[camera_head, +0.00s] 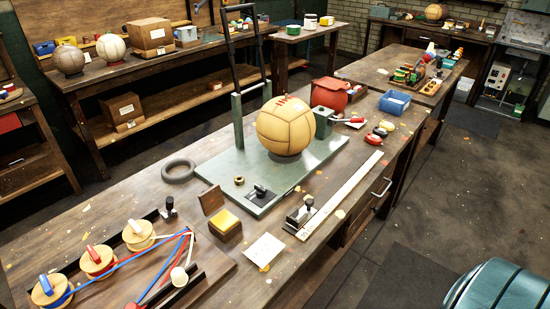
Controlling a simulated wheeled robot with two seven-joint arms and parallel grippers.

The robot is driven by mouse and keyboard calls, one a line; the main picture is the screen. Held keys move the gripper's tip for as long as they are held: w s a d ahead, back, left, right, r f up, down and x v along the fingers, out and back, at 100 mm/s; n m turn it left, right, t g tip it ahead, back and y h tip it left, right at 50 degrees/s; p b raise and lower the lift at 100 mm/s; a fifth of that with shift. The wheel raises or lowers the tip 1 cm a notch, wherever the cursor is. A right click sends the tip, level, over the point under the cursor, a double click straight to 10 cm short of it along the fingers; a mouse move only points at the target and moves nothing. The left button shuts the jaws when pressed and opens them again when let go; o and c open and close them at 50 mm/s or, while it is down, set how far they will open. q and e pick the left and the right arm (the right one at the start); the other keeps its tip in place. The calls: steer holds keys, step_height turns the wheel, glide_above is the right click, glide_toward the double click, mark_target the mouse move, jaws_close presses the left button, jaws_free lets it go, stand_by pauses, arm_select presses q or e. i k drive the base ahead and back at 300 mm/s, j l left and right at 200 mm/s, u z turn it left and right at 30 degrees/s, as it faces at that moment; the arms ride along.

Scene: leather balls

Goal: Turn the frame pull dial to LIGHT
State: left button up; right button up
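A grey-green metal base plate (222,172) lies on the long wooden workbench. An upright dark frame (237,85) of two posts rises from its far side. A tan panelled leather ball (285,125) with red lettering rests on the plate beside the frame. A small black square plate with a dark knob, which looks like the dial (260,192), sits at the plate's near corner. Its markings and the setting it points to are too small to read. A green block (322,122) with a red-ended lever stands right of the ball. Neither of my grippers is in view.
A brass ring (239,180) lies beside the dial. A wooden box with a yellow block (225,222), a black-topped metal tool (300,214) and a long pale ruler (345,192) lie near it.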

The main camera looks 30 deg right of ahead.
mark_target(260, 191)
steer(key=l+z, duration=0.1)
steer(key=l, duration=0.75)
steer(key=i+l+z, duration=0.1)
steer(key=l, duration=0.8)
